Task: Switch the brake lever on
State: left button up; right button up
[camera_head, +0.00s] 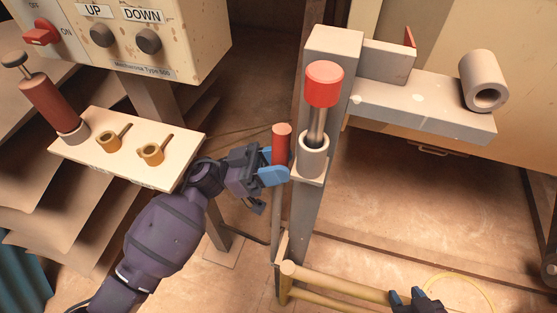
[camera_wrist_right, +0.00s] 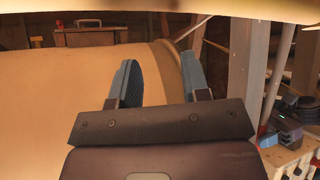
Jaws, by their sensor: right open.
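A lever with a red grip (camera_head: 282,143) and a long thin grey rod stands upright beside a grey post (camera_head: 318,65); I take it to be the brake lever. My left gripper (camera_head: 272,176) is at the bottom of this grip, with a blue finger pad in front of it. A second red-topped handle (camera_head: 323,84) stands in a grey cup on the post. My right gripper (camera_head: 416,300) is low at the bottom edge; its two blue fingers (camera_wrist_right: 158,85) are apart and empty in the right wrist view.
A control box (camera_head: 150,30) with a red switch and UP and DOWN knobs is at upper left. Below it, a pale plate (camera_head: 125,150) carries a red-handled lever and two brass fittings. A grey beam (camera_head: 430,105) extends right from the post. A yellowish rail (camera_head: 340,284) runs below.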

pick_arm(q)
jog(key=shift+w, duration=0.1)
grip_shut()
pick_arm(e)
jog(key=shift+s, duration=0.1)
pick_arm(q)
jog(key=shift+s+a+r, duration=0.1)
jog(key=shift+s+a, duration=0.05)
jog(key=shift+s, duration=0.15)
pick_arm(e)
jog(key=shift+r, duration=0.2)
jog(key=shift+w+r+p, duration=0.4)
jog(key=shift+r+p, duration=0.35)
jog(key=shift+p, duration=0.1)
jog(key=shift+s+f, duration=0.35)
jog(key=shift+f, duration=0.1)
pick_arm(q)
jog(key=s+a+f+m+g, duration=0.2)
jog(key=s+m, duration=0.3)
jog(key=s, duration=0.5)
jog(key=s+a+f+m+g, duration=0.2)
jog(key=s+a+m+g, duration=0.2)
jog(key=s, duration=0.5)
jog(key=shift+s+a+f+m+y, duration=0.2)
jog(key=shift+s+m+y, duration=0.15)
jog(key=shift+m, duration=0.55)
pick_arm(e)
jog(key=shift+w+d, duration=0.1)
jog(key=shift+w, duration=0.15)
